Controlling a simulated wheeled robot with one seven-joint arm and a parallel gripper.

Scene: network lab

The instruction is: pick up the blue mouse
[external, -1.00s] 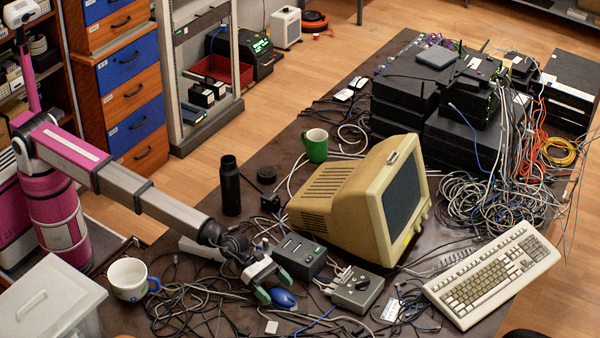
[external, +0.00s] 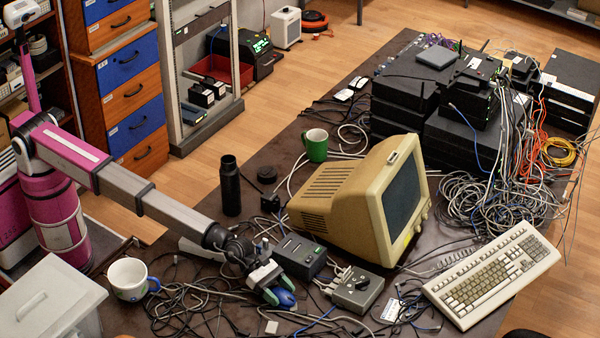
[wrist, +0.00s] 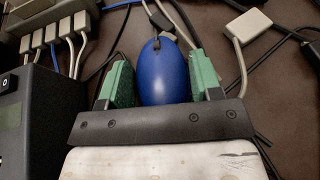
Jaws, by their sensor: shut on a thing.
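The blue mouse (external: 286,298) lies at the near part of the dark table, in front of the small black box. In the wrist view the blue mouse (wrist: 165,72) is between the two green finger pads of my gripper (wrist: 162,82), its cable end pointing away. My gripper (external: 279,297) is shut on the mouse, one finger on each side. The mouse appears to be at table level; I cannot tell whether it is lifted. The gripper hides part of it in the external view.
A black box (external: 299,257) and a grey switch box (external: 357,289) stand close by to the right. Loose cables (external: 190,305) cover the table around the mouse. A white mug (external: 128,279) stands left, a beige monitor (external: 340,200) behind, and a keyboard (external: 492,274) at right.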

